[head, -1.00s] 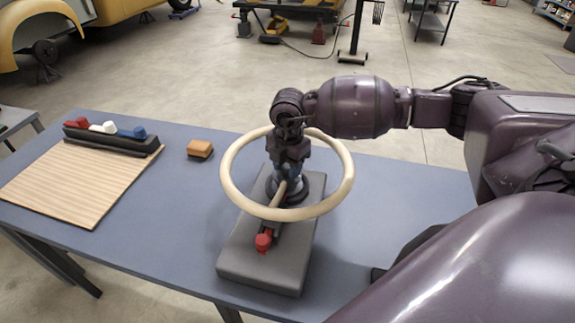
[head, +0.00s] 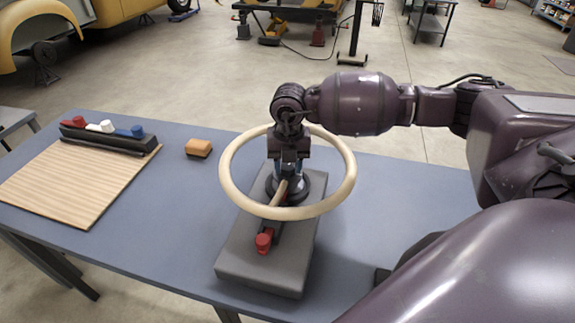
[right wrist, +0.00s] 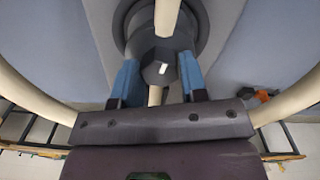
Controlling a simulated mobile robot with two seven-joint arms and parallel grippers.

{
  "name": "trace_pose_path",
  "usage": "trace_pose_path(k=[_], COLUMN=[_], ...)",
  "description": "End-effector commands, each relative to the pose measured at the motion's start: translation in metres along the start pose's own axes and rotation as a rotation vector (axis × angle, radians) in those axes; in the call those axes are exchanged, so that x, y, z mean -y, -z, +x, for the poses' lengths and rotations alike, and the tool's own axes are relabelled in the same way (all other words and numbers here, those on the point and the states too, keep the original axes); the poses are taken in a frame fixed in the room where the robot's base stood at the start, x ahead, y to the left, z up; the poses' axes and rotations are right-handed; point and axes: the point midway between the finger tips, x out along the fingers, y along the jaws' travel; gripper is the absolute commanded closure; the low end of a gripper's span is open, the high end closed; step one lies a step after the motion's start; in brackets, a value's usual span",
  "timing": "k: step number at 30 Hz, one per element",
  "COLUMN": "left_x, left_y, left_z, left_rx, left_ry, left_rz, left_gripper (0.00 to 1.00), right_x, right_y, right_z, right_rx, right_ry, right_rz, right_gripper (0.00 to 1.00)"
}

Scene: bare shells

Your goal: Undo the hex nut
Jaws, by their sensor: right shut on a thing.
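A cream steering wheel (head: 229,193) stands over a grey block-shaped base (head: 262,262) on the blue table. Its dark round hub (right wrist: 130,27) carries a dark hex nut (right wrist: 158,66) with a small white mark on its face. My right gripper (head: 289,168) reaches down inside the wheel rim from above. In the right wrist view its two blue fingers (right wrist: 158,82) stand on either side of the nut and are shut on it. In the head view the gripper hides the nut. My left gripper is in neither view.
A red knob (head: 264,241) sits on the base in front of the hub. To the left are an orange-brown block (head: 199,148), a striped wooden board (head: 75,185) and a dark rack (head: 110,140) with red, white and blue pieces.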

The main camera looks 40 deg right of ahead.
Motion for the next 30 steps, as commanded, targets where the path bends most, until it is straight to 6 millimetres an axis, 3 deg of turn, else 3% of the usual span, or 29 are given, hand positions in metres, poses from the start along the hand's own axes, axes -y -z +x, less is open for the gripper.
trace_pose_path(k=[12,30], left_x=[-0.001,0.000], left_y=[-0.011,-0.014], left_z=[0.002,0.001], left_rx=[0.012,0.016], left_ry=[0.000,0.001], left_rz=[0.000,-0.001], left_gripper=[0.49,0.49], right_x=[0.000,0.000], right_y=[-0.001,-0.001], right_z=[0.000,-0.001], right_rx=[-0.002,-0.002], right_ry=[-0.001,-0.002], right_rz=[-0.220,-0.262], right_gripper=[0.84,0.84])
